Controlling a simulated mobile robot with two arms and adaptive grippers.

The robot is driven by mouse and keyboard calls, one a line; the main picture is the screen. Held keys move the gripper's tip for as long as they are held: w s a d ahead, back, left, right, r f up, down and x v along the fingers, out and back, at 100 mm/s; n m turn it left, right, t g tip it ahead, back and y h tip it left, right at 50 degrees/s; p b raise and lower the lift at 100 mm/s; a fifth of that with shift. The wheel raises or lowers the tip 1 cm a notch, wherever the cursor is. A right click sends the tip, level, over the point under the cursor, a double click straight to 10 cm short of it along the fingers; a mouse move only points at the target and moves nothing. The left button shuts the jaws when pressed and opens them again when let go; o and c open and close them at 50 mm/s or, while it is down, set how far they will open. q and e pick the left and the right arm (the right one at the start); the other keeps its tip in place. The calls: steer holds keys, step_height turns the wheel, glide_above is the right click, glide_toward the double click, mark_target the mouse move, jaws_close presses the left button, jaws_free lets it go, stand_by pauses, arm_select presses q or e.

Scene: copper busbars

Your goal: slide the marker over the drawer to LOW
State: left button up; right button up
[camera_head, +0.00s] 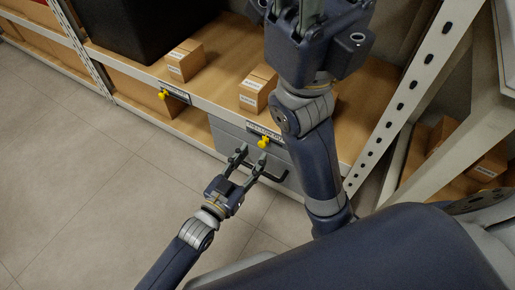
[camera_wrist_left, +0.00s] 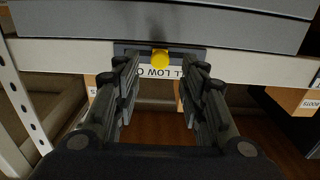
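The yellow marker (camera_head: 264,142) sits on the label strip (camera_head: 262,130) on the shelf edge, above the grey drawer (camera_head: 229,139). In the left wrist view the marker (camera_wrist_left: 160,59) is on its dark rail, with printed words including LOW beside it; part of the lettering is hidden. My left gripper (camera_head: 251,155) is open, with its fingertips near the strip. In the wrist view its fingers (camera_wrist_left: 157,85) stand apart on either side of the marker, with gaps between. My right gripper (camera_head: 297,8) is raised over the shelf, its fingertips cut off by the frame.
Another yellow marker (camera_head: 163,95) is on a strip further left. Cardboard boxes (camera_head: 185,61) and a black bin (camera_head: 140,25) stand on the shelf. A perforated upright (camera_head: 405,95) stands at right. The floor at left is clear.

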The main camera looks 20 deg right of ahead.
arm_select(q)
steer(key=v, duration=0.7)
steer(key=shift+a, duration=0.1)
